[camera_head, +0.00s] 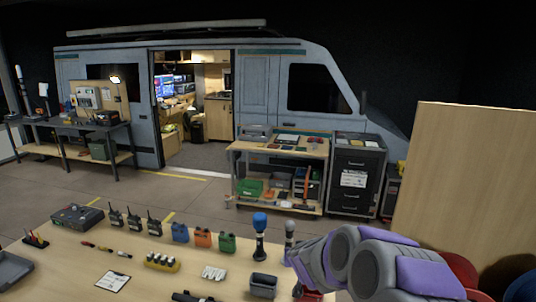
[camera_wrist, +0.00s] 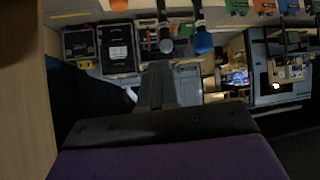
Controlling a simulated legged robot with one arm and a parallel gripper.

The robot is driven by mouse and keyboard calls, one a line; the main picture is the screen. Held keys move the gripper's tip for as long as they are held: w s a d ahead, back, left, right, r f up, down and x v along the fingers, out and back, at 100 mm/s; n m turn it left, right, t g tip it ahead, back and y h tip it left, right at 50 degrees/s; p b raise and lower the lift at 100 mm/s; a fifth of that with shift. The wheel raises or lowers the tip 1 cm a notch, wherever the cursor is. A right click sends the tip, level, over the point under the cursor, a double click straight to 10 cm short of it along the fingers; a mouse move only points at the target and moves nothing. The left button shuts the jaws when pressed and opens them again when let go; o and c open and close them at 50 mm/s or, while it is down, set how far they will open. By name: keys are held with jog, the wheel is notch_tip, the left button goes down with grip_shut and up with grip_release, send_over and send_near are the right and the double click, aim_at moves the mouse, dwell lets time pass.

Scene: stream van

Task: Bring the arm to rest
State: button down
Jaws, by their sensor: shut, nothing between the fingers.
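My arm (camera_head: 375,262), grey with purple covers, is at the lower right of the head view, low over the near wooden table (camera_head: 60,255). Its fingertips cannot be made out there. In the wrist view my gripper (camera_wrist: 157,80) shows as one dark grey closed shape in front of the purple wrist cover. It is shut and empty, with nothing held between its fingers. The wrist picture is upside down, with the table objects along the top.
A blue-topped microphone (camera_head: 260,235) and a grey-topped one (camera_head: 290,238) stand close left of my arm. A grey bin (camera_head: 263,285) is below them. A tall wooden panel (camera_head: 480,180) rises at the right. Open floor (camera_head: 190,195) lies before the van (camera_head: 260,85).

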jog(key=s+a+r+n+g+y+b, duration=0.1)
jog(key=s+a+r+g+y, duration=0.1)
jog(key=s, duration=0.7)
jog(key=s+a+r+n+g+y, duration=0.1)
jog(key=s+a+g, duration=0.15)
jog(key=s, duration=0.55)
jog(key=s+a+r+n+g+y+b, duration=0.1)
jog(key=s+a+r+g+y, duration=0.1)
jog(key=s, duration=0.7)
jog(key=s+d+m+g+h, duration=0.1)
jog(key=s+d, duration=0.3)
jog(key=s, duration=0.4)
jog(key=s+d+f+m+g+h, duration=0.1)
jog(key=s+d, duration=0.3)
jog(key=s, duration=0.4)
jog(key=s+d+f+m+g+h, duration=0.1)
jog(key=s+d+g+h, duration=0.1)
jog(key=s, duration=0.6)
jog(key=shift+s+d+g+h, duration=0.3)
jog(key=shift+d+g, duration=0.45)
jog(key=shift+d, duration=0.15)
